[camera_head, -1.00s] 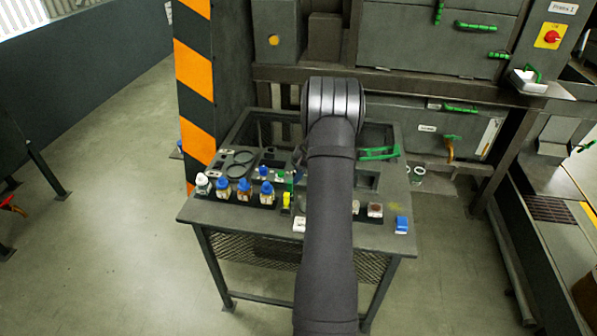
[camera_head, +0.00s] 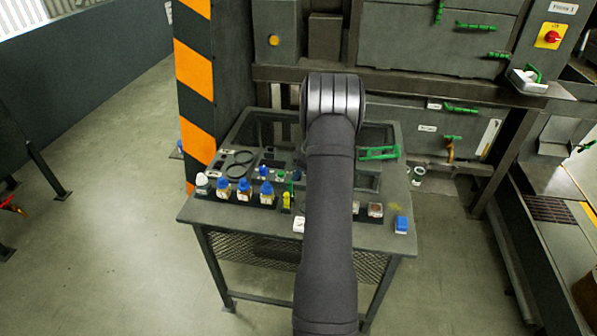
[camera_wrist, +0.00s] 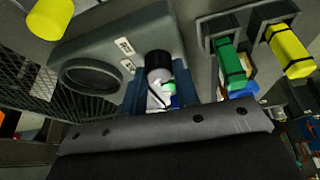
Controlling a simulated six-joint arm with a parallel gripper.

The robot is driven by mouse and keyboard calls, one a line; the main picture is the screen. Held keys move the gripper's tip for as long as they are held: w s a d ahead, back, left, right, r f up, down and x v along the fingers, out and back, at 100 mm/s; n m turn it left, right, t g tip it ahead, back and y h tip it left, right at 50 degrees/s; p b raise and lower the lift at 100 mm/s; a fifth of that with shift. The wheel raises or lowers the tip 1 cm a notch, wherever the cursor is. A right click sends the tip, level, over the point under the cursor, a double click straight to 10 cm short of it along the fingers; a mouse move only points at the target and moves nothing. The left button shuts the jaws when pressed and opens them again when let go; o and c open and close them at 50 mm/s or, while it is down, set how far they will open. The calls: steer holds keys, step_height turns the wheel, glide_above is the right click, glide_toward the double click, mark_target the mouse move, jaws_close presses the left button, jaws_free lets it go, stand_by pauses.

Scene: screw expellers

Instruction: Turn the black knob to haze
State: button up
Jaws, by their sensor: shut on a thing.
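In the wrist view a black round knob (camera_wrist: 158,64) shows just beyond the grey edge of my gripper body. Dark blue finger-like parts stand on either side of it. I take these as my gripper (camera_wrist: 160,88), shut on the knob. White and green pieces show between them. Two small white labels (camera_wrist: 126,55) sit on the grey panel left of the knob, their text too small to read. In the head view my arm covers the knob and the gripper.
The wrist view shows a dark round opening (camera_wrist: 91,76) on the left and green (camera_wrist: 231,65) and yellow (camera_wrist: 288,50) cylinders in holders on the right. In the head view blue-capped bottles (camera_head: 243,190) line the left of the grey table (camera_head: 385,238). A blue block (camera_head: 402,224) lies at its right.

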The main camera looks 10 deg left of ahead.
steer(key=m+t, duration=0.1)
steer(key=m, duration=0.4)
steer(key=shift+s+a+t+h, duration=0.1)
steer(key=shift+s+t+h, duration=0.05)
steer(key=shift+t+h, duration=0.25)
steer(key=shift+m+t+h, duration=0.3)
steer(key=shift+m+h, duration=0.05)
steer(key=shift+m, duration=0.85)
steer(key=shift+m+t+h, duration=0.3)
steer(key=shift+m+h, duration=0.05)
steer(key=shift+m, duration=0.85)
steer(key=o, duration=1)
steer(key=v, duration=1.7)
steer(key=shift+s+a+r, duration=0.1)
steer(key=shift+r, duration=0.1)
